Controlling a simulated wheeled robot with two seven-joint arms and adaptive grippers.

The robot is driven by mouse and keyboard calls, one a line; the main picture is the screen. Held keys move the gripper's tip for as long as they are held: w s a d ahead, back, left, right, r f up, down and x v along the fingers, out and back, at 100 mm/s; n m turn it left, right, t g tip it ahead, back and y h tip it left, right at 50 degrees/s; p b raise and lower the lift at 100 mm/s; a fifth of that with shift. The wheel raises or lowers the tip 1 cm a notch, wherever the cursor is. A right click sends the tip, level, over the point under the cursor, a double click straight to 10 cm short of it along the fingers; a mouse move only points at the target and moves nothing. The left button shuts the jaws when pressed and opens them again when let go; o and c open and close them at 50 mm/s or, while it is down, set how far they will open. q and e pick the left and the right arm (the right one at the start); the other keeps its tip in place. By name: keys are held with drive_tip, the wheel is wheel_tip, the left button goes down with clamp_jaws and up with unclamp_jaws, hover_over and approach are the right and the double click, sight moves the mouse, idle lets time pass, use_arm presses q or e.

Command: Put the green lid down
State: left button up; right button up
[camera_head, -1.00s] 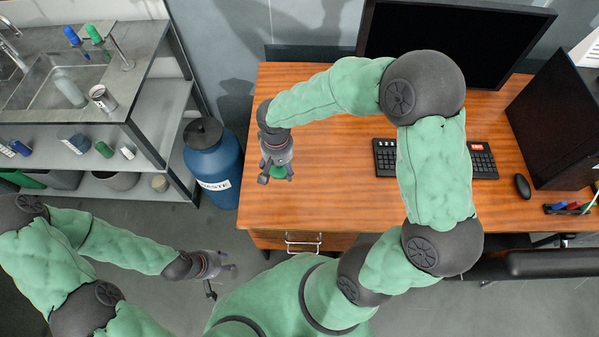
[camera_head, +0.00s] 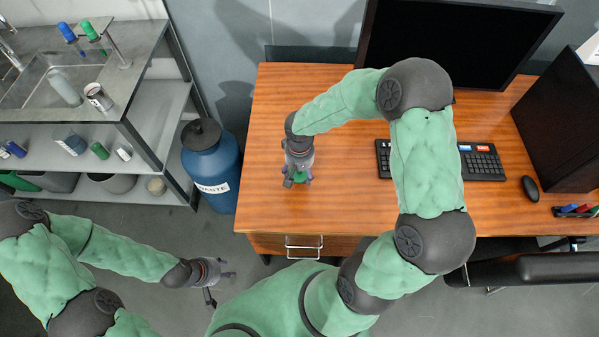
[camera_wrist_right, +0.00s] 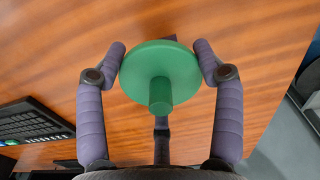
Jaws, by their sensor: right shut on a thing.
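The green lid (camera_wrist_right: 160,75), a round disc with a short knob, sits between the purple fingers of my right gripper (camera_wrist_right: 163,60) in the right wrist view. In the head view my right gripper (camera_head: 297,180) points down over the left part of the wooden desk (camera_head: 345,210), shut on the lid. Only a small green piece of the lid (camera_head: 300,177) shows there between the fingers. I cannot tell whether the lid touches the desk. My left gripper (camera_head: 220,280) is empty, fingers spread, over the floor left of the desk.
A keyboard (camera_head: 481,162), a mouse (camera_head: 530,188) and a monitor (camera_head: 455,40) stand right of and behind the right gripper. A blue waste barrel (camera_head: 212,170) stands left of the desk. The desk around the gripper is clear.

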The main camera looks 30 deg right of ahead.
drive_tip(key=shift+r, duration=0.1)
drive_tip(key=o, duration=0.9)
drive_tip(key=shift+f, duration=0.2)
drive_tip(key=o, duration=0.4)
drive_tip(key=shift+c, duration=0.2)
drive_tip(key=shift+r, duration=0.15)
